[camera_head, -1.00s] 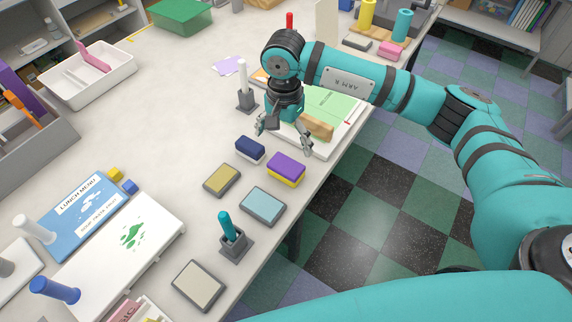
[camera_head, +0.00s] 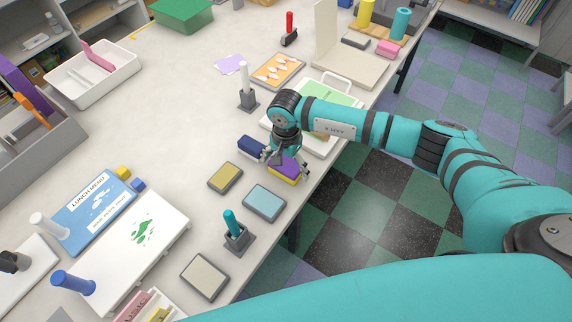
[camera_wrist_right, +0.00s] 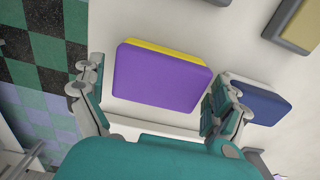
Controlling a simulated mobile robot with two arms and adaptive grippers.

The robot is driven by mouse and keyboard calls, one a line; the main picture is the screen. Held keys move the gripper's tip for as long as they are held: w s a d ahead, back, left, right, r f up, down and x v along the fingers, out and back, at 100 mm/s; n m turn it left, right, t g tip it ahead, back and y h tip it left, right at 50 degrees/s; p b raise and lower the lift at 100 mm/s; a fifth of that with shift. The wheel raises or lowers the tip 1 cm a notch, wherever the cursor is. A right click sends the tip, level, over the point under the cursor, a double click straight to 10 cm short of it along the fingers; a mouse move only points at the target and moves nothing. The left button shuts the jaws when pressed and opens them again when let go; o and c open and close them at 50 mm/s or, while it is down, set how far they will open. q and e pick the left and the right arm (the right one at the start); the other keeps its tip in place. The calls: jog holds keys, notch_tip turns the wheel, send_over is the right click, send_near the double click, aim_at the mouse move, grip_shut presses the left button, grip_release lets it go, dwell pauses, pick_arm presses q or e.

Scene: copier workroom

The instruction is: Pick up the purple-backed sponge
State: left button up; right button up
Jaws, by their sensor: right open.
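The purple-backed sponge (camera_head: 284,172), purple on top with a yellow layer below, lies on the table near its right edge. It also shows in the right wrist view (camera_wrist_right: 160,76), lying between the fingers. My right gripper (camera_head: 286,160) is open just above the sponge, with one finger on each side of it. In the right wrist view the open right gripper (camera_wrist_right: 158,105) has its right finger between the sponge and a dark blue block. I cannot tell whether the fingers touch the sponge. My left gripper does not show.
Yellow-topped (camera_head: 225,177) and light-blue-topped (camera_head: 264,202) pads lie nearer, with a teal-handled stamp in a grey holder (camera_head: 238,238). The table edge is close on the right.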

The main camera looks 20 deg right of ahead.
aim_at(286, 162)
jog(key=c, duration=0.7)
jog(key=shift+r, duration=0.1)
jog(key=shift+c, duration=0.2)
jog(key=shift+r+b, duration=0.5)
notch_tip(286, 162, up, 2)
jog(key=shift+w+r+b, duration=0.1)
jog(key=shift+b, duration=0.65)
jog(key=s+a+b, duration=0.1)
jog(key=s+a, duration=0.1)
jog(key=s, duration=0.2)
jog(key=s+a+r+b, duration=0.1)
jog(key=s+b, duration=0.1)
jog(key=s, duration=0.3)
jog(key=s+a+b, duration=0.1)
jog(key=s+a, duration=0.1)
jog(key=s, duration=0.3)
jog(key=shift+a+r+b, duration=0.15)
jog(key=shift+a+b, duration=0.15)
jog(key=shift+s+a+r, duration=0.2)
jog(key=shift+s, duration=0.35)
